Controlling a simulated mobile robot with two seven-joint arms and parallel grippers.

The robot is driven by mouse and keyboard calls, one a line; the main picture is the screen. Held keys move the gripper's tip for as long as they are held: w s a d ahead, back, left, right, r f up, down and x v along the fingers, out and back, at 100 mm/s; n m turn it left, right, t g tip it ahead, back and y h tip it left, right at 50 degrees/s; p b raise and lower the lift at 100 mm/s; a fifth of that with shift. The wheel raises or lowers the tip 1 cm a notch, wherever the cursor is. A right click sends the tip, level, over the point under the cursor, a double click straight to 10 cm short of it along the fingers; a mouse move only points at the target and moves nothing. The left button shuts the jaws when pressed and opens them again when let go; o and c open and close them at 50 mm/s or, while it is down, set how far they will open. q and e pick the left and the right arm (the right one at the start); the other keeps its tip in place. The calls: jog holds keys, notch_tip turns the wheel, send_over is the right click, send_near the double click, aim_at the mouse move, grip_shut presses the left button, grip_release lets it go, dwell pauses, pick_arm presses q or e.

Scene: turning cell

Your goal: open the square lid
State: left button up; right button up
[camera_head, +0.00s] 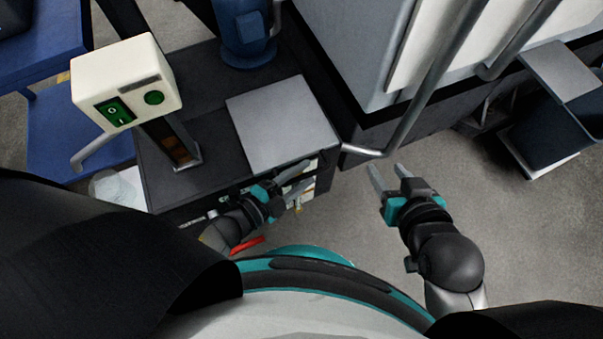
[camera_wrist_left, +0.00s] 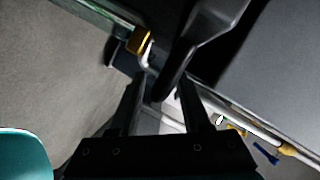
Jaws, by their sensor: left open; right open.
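The square lid (camera_head: 283,123) is a flat light-grey plate lying shut on the dark cabinet top, in the middle of the head view. My left gripper (camera_head: 307,176) is open at the lid's front right edge, in front of the cabinet. In the left wrist view its two dark fingers (camera_wrist_left: 163,95) are apart, close to a dark bar-like part (camera_wrist_left: 190,50); I cannot tell whether they touch it. A dark grey flat surface fills the right of that view. My right gripper (camera_head: 388,172) is open and empty over the floor, right of the lid.
A white switch box (camera_head: 127,82) with green buttons stands on a post at the left of the cabinet. A blue machine part (camera_head: 243,35) is behind the lid. A large grey machine with a tubular handle (camera_head: 425,85) rises at the right. The floor at lower right is clear.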

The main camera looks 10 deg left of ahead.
pick_arm(q)
grip_shut()
dwell(1.3)
